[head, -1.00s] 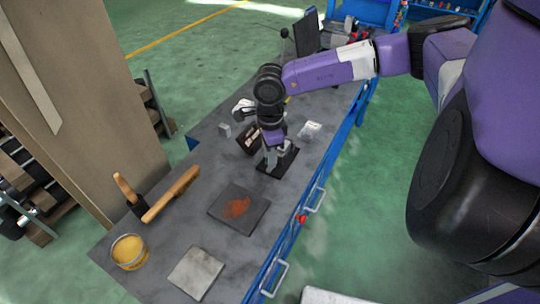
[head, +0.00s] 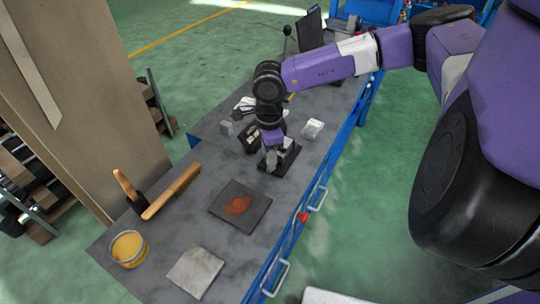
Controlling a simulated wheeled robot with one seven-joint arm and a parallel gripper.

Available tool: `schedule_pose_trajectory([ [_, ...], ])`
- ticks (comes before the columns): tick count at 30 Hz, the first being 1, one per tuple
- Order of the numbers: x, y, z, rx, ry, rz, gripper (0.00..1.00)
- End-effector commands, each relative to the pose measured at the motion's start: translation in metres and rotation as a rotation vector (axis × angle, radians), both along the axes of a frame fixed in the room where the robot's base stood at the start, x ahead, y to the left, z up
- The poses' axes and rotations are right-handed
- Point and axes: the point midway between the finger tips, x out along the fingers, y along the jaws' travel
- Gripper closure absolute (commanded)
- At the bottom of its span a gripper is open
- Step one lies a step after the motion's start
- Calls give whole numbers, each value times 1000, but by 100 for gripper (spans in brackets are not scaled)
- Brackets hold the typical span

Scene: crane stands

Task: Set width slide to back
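My gripper (head: 272,155) points down at a small grey device on a dark base plate (head: 282,161) on the workbench, in the middle of the head view. The fingers are at or very near the grey upright part of the device. The width slide cannot be made out apart from the fingers and this device. The view is too small to tell whether the fingers are open or touching it.
The grey bench (head: 212,155) holds a dark plate with a rusty patch (head: 240,207), a grey square plate (head: 195,271), a yellow tin (head: 128,249) and a wooden-handled brush (head: 172,191). A black box (head: 250,138) and a white block (head: 312,129) stand close to my gripper.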

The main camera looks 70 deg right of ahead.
Motion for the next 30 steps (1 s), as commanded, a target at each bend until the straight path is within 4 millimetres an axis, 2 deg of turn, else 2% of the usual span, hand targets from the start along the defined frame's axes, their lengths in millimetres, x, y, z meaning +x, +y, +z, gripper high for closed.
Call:
schedule_pose_trajectory([
  [8,-1,-2,7,-3,1,-2,63],
  [21,-1,-2,70,-3,1,-1,63],
  [30,-1,0,78,0,1,-1,63],
])
